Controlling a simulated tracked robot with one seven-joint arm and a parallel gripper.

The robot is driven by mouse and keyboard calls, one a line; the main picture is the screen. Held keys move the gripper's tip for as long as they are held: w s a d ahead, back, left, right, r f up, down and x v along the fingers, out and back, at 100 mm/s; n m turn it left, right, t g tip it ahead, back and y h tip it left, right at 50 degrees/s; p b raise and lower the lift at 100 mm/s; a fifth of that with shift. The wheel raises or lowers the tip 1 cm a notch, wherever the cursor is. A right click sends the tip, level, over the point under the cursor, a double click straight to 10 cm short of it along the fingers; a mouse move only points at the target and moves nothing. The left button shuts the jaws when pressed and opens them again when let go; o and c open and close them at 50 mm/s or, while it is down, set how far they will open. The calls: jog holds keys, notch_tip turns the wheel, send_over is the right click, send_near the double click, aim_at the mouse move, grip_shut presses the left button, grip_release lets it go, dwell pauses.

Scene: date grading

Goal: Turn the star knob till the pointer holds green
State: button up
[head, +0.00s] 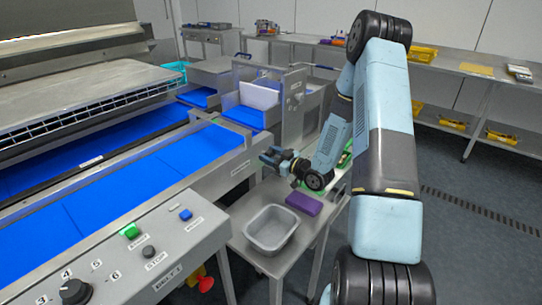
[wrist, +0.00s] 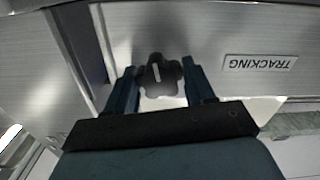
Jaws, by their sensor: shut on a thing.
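The star knob (wrist: 158,84) is dark and lobed, with a short white line on its face. It sits on a brushed metal panel in the wrist view, beside an upside-down TRACKING label (wrist: 258,62). My gripper (wrist: 160,68) has one finger on each side of the knob and is shut on it. In the head view my gripper (head: 271,157) is at the end side of the blue-belted conveyor (head: 201,150); the knob is hidden there. I cannot make out a pointer or a green zone in either view.
A grey tub (head: 272,229) and a purple block (head: 304,203) are on the small metal table below my gripper. A control panel (head: 120,262) with a green button, a blue button and a black dial stands at the front left. Shelves with yellow trays line the back.

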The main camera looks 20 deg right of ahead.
jog(key=c, duration=0.3)
jog(key=shift+d+m, duration=0.1)
jog(key=shift+m, duration=1.9)
jog(key=shift+c, duration=0.2)
jog(key=o, duration=1)
jog(key=shift+w, duration=0.1)
jog(key=shift+c, duration=0.2)
jog(key=shift+d, duration=0.1)
jog(key=v, duration=1.3)
jog(key=shift+s, duration=0.3)
jog(key=shift+d, duration=0.15)
